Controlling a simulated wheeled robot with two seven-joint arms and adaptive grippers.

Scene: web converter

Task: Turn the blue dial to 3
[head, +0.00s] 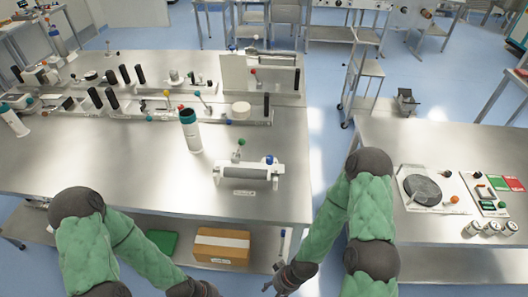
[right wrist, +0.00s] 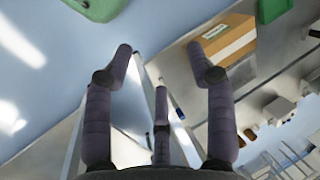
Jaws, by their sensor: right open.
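A small blue knob (head: 270,159) sits on top of the right end of a white roller unit (head: 218,172) on the steel table; its markings are too small to read. A green ball-topped lever (head: 241,143) stands behind the unit's grey roller. My right gripper (head: 272,279) is open and empty, low in front of the table edge, well below and apart from the knob. Its spread fingers show in the right wrist view (right wrist: 160,58). My left gripper (head: 205,292) is at the bottom edge, mostly cut off.
A white bottle with a dark cap (head: 190,133) stands left of the roller unit. A cardboard box (head: 221,246) and green tray (head: 162,242) lie on the lower shelf. A second table (head: 385,150) stands right, with a floor gap between.

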